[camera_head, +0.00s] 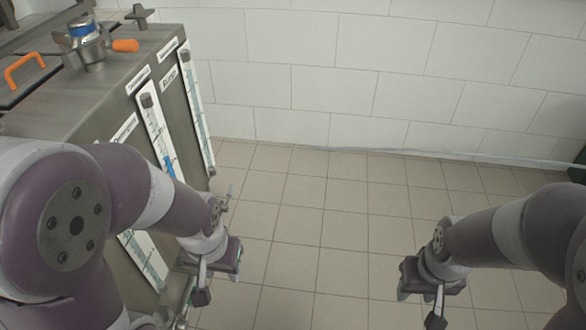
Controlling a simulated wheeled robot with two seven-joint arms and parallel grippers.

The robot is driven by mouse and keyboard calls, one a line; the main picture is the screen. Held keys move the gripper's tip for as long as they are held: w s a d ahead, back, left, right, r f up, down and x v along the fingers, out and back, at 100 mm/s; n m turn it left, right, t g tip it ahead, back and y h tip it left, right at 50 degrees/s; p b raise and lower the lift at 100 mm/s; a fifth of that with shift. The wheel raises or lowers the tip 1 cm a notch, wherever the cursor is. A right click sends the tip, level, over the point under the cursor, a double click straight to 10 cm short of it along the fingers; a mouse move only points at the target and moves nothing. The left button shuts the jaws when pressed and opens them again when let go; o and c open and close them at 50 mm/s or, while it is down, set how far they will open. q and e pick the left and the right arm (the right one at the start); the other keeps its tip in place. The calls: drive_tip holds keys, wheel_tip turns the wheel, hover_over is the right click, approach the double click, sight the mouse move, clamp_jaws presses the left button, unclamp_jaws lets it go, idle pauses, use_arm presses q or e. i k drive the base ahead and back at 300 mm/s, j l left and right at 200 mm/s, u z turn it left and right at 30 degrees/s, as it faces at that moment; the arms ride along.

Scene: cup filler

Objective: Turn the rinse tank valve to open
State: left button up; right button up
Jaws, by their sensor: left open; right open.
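A grey metal tank unit (95,82) stands at the left, with small labels and white level gauges (158,130) on its front. A silver fitting (88,48) with a blue band and an orange handle (125,45) sits on its top. My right gripper (425,300) is open and empty over the floor at the lower right.
An orange grab handle (24,70) is on a dark lid at the far left. A white tiled wall (380,75) closes the back. The tiled floor (330,220) between my two arms is clear. A dark green object (578,165) shows at the right edge.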

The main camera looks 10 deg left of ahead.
sight(225, 208)
drive_tip(key=i+l, duration=0.25)
drive_tip(key=i, duration=0.2)
drive_tip(key=i+l+z, duration=0.15)
drive_tip(key=i+l, duration=0.15)
drive_tip(key=i, duration=0.15)
drive_tip(key=i+l, duration=0.2)
drive_tip(key=i, duration=0.3)
drive_tip(key=i+u, duration=0.2)
drive_tip(key=u, duration=0.2)
drive_tip(key=i+u, duration=0.2)
drive_tip(key=u, duration=0.25)
drive_tip(key=i+l+u, duration=0.15)
drive_tip(key=u, duration=0.25)
drive_tip(key=i+l+u, duration=0.2)
drive_tip(key=u, duration=0.2)
drive_tip(key=i+l+u, duration=0.2)
drive_tip(key=u, duration=0.25)
drive_tip(key=i+l+u, duration=0.1)
drive_tip(key=l+u, duration=0.15)
drive_tip(key=u, duration=0.15)
drive_tip(key=i+l+u, duration=0.15)
drive_tip(key=u, duration=0.3)
drive_tip(key=i+l+u, duration=0.1)
drive_tip(key=l+u, duration=0.65)
drive_tip(key=u, duration=0.15)
drive_tip(key=l+u, duration=0.45)
drive_tip(key=i+j, duration=0.05)
